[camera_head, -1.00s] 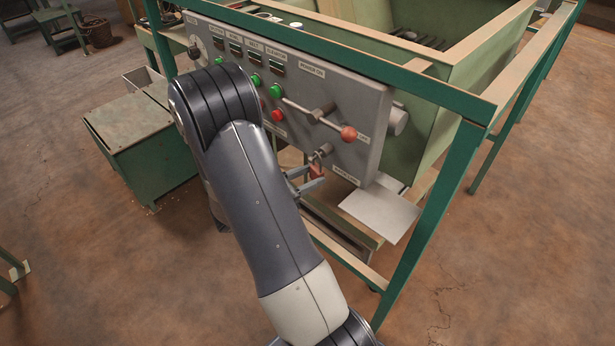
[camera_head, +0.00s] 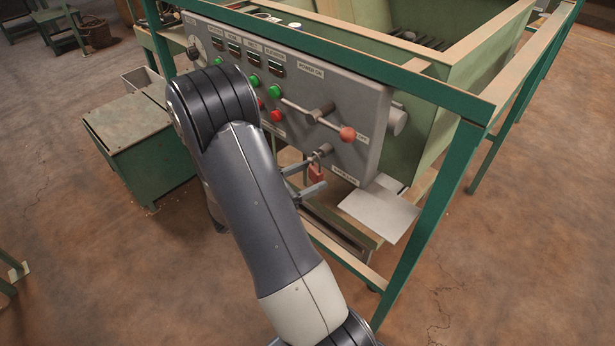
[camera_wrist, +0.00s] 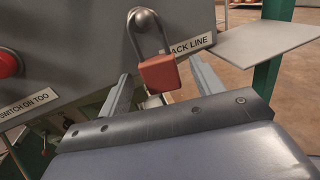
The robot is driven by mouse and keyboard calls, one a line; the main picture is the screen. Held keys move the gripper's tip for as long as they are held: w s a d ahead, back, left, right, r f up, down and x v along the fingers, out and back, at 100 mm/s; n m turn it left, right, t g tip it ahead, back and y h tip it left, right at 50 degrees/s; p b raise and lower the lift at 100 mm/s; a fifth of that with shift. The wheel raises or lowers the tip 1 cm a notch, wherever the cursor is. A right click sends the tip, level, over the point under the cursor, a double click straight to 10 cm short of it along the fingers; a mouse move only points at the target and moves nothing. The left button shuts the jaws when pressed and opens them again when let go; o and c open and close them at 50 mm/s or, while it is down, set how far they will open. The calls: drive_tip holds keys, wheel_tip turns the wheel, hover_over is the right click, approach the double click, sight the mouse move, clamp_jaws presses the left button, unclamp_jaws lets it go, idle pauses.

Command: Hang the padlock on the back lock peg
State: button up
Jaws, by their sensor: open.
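The red padlock (camera_wrist: 160,73) hangs by its grey shackle from a round-ended metal peg (camera_wrist: 145,19) on the grey panel, beside the label ending "ACK LINE". The padlock (camera_head: 316,171) also shows small in the head view, below the peg (camera_head: 321,153). My gripper (camera_wrist: 160,88) is open, with one finger on each side of the padlock and a gap to both. In the head view my gripper (camera_head: 304,180) is just under the peg, by the panel's lower edge.
The panel (camera_head: 350,100) carries a lever with a red knob (camera_head: 347,134) above the peg, and green and red buttons to the left. A pale plate (camera_head: 381,212) juts out at the lower right. A green frame post (camera_head: 425,230) stands further right.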

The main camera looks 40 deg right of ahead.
drive_tip(key=w+a, duration=0.2)
drive_tip(key=a, duration=0.8)
drive_tip(key=shift+a, duration=0.25)
drive_tip(key=d, duration=0.3)
drive_tip(key=s+d, duration=0.1)
drive_tip(key=d, duration=0.3)
drive_tip(key=s+d, duration=0.1)
drive_tip(key=d, duration=0.2)
drive_tip(key=shift+d, duration=0.35)
drive_tip(key=shift+a+r, duration=0.1)
drive_tip(key=shift+r, duration=0.1)
drive_tip(key=shift+a+r, duration=0.1)
drive_tip(key=shift+a, duration=0.15)
